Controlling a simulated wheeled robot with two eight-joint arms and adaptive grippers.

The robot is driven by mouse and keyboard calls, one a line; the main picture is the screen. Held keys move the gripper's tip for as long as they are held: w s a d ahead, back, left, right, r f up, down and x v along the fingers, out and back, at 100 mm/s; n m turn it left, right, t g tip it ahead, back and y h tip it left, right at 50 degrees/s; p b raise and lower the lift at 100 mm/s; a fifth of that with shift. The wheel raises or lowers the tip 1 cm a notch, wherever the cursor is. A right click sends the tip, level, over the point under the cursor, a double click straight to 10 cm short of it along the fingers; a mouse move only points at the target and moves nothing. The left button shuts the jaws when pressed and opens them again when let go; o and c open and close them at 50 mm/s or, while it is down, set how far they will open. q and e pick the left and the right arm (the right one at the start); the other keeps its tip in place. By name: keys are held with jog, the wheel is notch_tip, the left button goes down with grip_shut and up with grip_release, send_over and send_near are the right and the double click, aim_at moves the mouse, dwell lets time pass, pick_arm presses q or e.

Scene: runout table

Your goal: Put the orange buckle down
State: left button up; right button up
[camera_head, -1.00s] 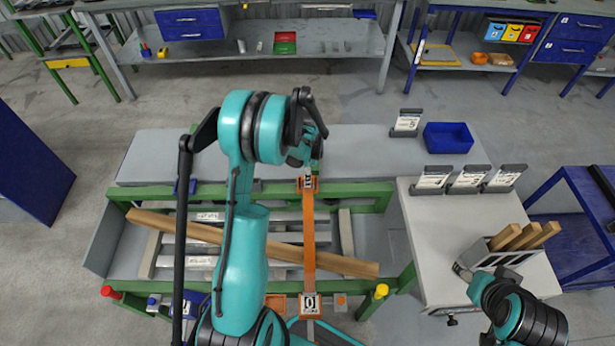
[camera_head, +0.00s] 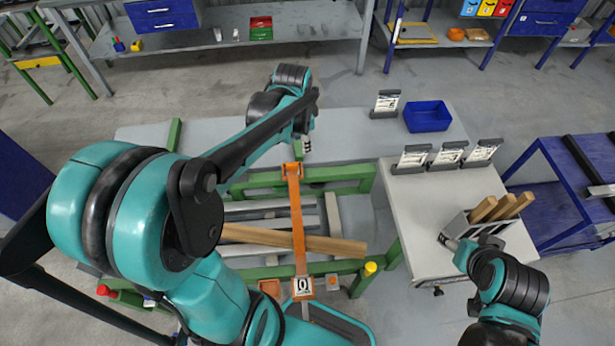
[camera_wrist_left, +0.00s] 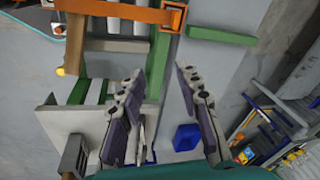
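The orange buckle (camera_head: 292,170) sits at the far end of an orange strap (camera_head: 297,225), over the green rail at the back of the rack. It also shows at the top of the left wrist view (camera_wrist_left: 174,17).
The grey holder (camera_head: 465,228) with wooden blocks stands on the right table (camera_head: 400,220). A blue bin (camera_head: 427,117) and several label stands (camera_head: 411,158) are at the back right. Green rails (camera_head: 345,172) and a yellow-capped post (camera_head: 370,268) border the rack.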

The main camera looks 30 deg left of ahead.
pick_arm(q)
jog(key=s+d+r+n+t, duration=0.2)
jog(key=s+d+n, duration=0.1)
jog(key=s, duration=0.3)
jog(key=s+d+r+n+t, duration=0.1)
jog(key=s+d+n+t, duration=0.1)
jog(key=s+d+n, duration=0.2)
jog(key=shift+s+d+r+n+t, duration=0.35)
jog(key=shift+s+d, duration=0.45)
jog(key=shift+s, duration=0.95)
